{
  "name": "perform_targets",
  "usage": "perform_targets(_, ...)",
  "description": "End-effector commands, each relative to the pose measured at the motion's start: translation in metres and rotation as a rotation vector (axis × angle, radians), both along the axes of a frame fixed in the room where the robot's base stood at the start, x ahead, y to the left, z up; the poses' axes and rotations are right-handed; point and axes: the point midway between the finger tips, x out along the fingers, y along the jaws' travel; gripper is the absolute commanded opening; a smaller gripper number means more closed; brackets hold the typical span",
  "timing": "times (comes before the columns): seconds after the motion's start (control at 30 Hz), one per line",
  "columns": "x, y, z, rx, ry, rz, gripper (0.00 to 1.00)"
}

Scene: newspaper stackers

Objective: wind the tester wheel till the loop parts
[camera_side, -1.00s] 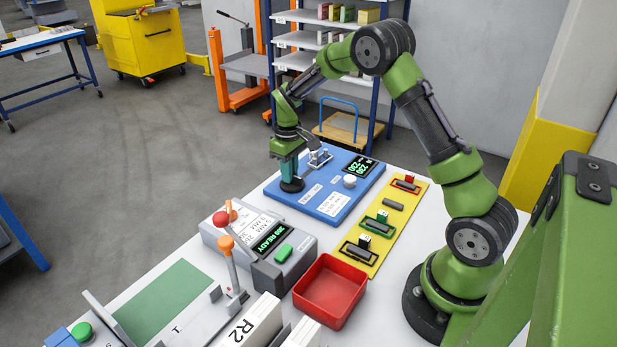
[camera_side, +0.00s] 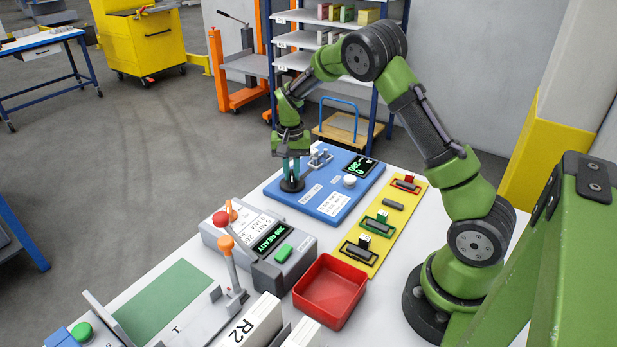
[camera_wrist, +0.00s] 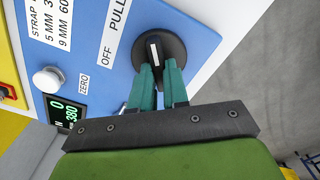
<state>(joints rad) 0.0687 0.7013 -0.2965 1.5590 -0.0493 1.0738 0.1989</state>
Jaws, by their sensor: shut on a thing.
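The blue tester (camera_side: 338,195) lies at the far end of the white table. Its wheel, a black round knob (camera_wrist: 176,47) with a white mark, is at the tester's corner and also shows in the side view (camera_side: 291,186). My gripper (camera_wrist: 164,75) points at it with teal fingers shut on its grip; it stands over the wheel in the side view (camera_side: 291,176). The tester's display (camera_wrist: 67,115) reads 0 above 380. Small grey clamps (camera_side: 319,158) stand beside the wheel; the loop is too small to make out, and I cannot see whether it is whole.
A white ZERO button (camera_wrist: 47,80) is on the tester.

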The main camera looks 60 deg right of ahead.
Motion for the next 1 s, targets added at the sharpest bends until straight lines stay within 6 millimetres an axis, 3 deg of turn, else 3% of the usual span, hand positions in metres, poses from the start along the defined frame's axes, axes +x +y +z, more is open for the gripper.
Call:
perform_targets(0.6,-0.0026,-0.0009,0.0019,0.000,-0.003,-0.583,0.00)
perform_targets(1.0,-0.0048,-0.0014,0.0018,0.000,-0.003,-0.873,0.00)
